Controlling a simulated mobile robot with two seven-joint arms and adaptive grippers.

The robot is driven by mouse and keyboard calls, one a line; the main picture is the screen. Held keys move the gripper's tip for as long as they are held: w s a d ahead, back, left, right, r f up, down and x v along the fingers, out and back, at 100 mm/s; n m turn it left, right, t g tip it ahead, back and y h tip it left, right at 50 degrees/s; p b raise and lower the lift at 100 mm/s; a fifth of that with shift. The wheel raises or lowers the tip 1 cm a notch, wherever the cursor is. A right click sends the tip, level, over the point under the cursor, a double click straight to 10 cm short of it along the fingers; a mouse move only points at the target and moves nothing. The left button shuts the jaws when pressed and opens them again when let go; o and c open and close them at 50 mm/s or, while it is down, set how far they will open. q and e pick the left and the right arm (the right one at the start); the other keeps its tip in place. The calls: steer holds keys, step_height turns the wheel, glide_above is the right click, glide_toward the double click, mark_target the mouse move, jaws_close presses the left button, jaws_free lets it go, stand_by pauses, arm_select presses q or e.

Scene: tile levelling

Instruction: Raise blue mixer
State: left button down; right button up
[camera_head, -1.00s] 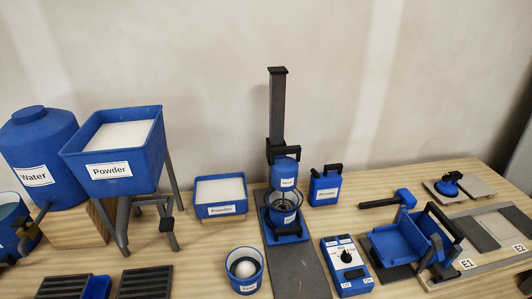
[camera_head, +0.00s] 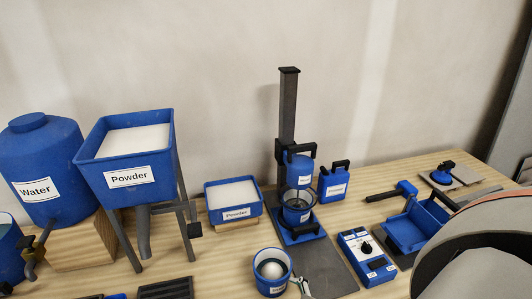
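The blue mixer head (camera_head: 299,170) hangs on a dark upright column (camera_head: 288,110), with a black handle at its right. A small pale-and-dark tip (camera_head: 303,286), perhaps part of my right gripper, shows at the bottom edge by the near bucket, apart from the mixer. Its opening cannot be made out. A large grey-white part of my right arm fills the lower right. My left gripper is out of view.
A blue bucket with a white ball (camera_head: 271,270) stands in front. A control box (camera_head: 367,258) is right of the mixer base, a labelled jug (camera_head: 334,182) behind. A powder tray (camera_head: 233,198), powder hopper (camera_head: 126,165) and water tank (camera_head: 42,165) stand left.

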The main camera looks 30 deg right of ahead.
steer(key=w+d+r+n+h+b, duration=0.25)
steer(key=d+r+n, duration=0.25)
steer(key=d, duration=0.5)
steer(key=n+t+h, duration=0.2)
steer(key=n+t, duration=0.6)
steer(key=n, duration=1.2)
glide_toward(304, 149)
steer(key=w, duration=0.3)
steer(key=shift+w+d, duration=0.55)
steer(key=shift+d, duration=0.1)
steer(key=x, duration=0.5)
steer(key=shift+w+f, duration=0.1)
steer(key=shift+w, duration=0.15)
steer(key=shift+w+d, duration=0.2)
steer(key=shift+w, duration=0.45)
